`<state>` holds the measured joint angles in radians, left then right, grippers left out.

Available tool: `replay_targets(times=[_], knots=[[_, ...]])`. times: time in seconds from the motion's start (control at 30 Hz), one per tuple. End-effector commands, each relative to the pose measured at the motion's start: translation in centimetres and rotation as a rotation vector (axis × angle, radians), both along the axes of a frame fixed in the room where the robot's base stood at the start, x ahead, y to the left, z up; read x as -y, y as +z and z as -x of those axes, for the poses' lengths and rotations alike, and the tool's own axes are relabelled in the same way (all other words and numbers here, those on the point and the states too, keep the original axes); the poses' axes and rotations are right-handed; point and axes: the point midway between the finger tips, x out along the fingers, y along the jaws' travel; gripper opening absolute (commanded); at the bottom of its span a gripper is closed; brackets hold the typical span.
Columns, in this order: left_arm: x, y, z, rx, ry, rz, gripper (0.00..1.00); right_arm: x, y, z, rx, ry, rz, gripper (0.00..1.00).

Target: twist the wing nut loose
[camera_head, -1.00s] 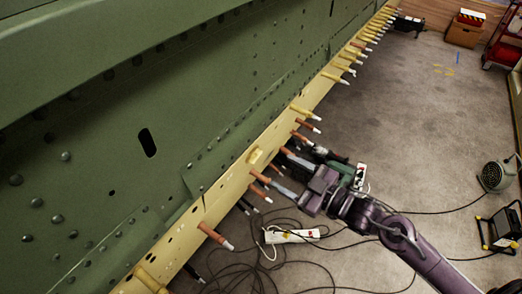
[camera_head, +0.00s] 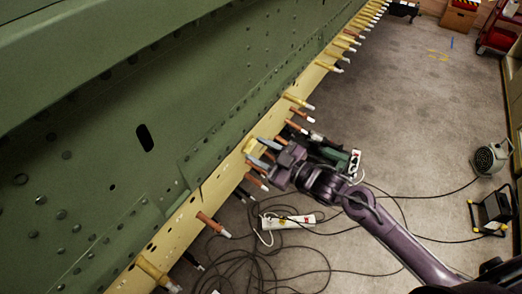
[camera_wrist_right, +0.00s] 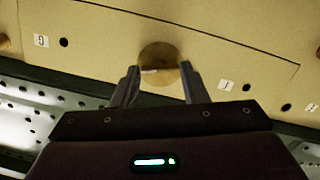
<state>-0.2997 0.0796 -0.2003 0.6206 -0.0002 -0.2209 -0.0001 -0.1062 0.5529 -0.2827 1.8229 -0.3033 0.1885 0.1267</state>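The wing nut (camera_head: 250,146) is a small yellow-brass piece on the yellow strip along the lower edge of the green fuselage skin. In the right wrist view it appears as a round brass disc (camera_wrist_right: 160,62), with a small pale mark low on it. My right gripper (camera_head: 263,152) is open beside it, with its fingers pointing at the strip. My left gripper is not in view.
Several copper and yellow pins (camera_head: 211,225) stick out of the strip on both sides of the nut. A power strip (camera_head: 287,220) and tangled black cables lie on the floor below. A green power tool (camera_head: 330,153) is behind my right wrist.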

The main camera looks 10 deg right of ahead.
Motion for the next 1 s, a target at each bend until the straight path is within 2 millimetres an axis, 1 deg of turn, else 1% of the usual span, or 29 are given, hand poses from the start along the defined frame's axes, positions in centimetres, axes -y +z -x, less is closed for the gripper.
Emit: replay_targets(times=[0.03, 0.13, 0.17, 0.27, 0.4, 0.5, 0.63, 0.87, 0.9, 1.0], knots=[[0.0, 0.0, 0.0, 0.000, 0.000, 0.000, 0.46, 0.0, 0.0, 0.0, 0.000, 0.001, 0.000, 0.32], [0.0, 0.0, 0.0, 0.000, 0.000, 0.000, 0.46, 0.0, 0.0, 0.0, 0.000, 0.001, 0.000, 0.19], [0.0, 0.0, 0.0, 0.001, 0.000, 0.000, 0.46, 0.0, 0.0, 0.0, 0.000, 0.001, 0.000, 0.17], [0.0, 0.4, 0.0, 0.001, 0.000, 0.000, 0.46, 0.0, 0.2, 0.0, -0.017, 0.006, -0.017, 0.17], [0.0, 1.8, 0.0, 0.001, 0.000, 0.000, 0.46, 0.1, 0.5, -0.1, -0.116, 0.028, -0.116, 0.17], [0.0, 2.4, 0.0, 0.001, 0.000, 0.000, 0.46, 0.1, 0.4, -0.2, -0.187, 0.044, -0.188, 0.17], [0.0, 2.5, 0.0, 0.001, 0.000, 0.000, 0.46, 0.1, 0.1, -0.1, -0.232, 0.056, -0.235, 0.17], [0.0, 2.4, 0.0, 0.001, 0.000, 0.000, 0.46, 0.1, 0.0, -0.1, -0.234, 0.057, -0.237, 0.17], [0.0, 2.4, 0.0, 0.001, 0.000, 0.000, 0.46, 0.1, 0.0, -0.1, -0.234, 0.057, -0.237, 0.41], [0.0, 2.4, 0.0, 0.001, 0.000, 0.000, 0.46, 0.1, 0.0, -0.1, -0.234, 0.056, -0.237, 0.54]])
